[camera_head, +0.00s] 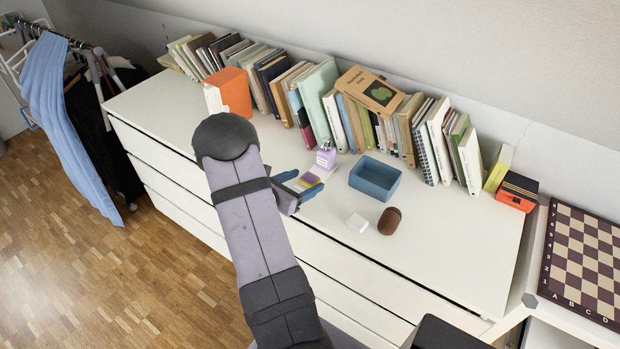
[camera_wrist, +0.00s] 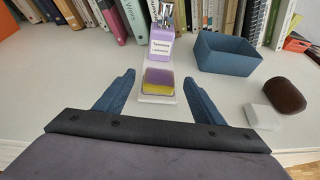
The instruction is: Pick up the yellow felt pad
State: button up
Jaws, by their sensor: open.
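The yellow felt pad (camera_wrist: 158,89) lies in a small white dish (camera_wrist: 157,99) on the dresser top, with a purple piece (camera_wrist: 159,76) touching it on its far side. I see no contact between the fingers and the pad. In the head view my gripper (camera_head: 298,186) is low over the dresser, near its front edge.
A blue open box (camera_head: 370,188) is to the right, with a white block (camera_head: 357,222) and a brown rounded object (camera_head: 389,221) in front. Books line the wall. The dresser top (camera_head: 440,240) is clear at right.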

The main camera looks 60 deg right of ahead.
aim_at(306, 182)
jog(key=shift+x, duration=0.75)
jog(key=c, duration=1.2)
jog(key=shift+r, duration=0.1)
jog(key=shift+a+r, duration=0.1)
jog(key=shift+r, duration=4.8)
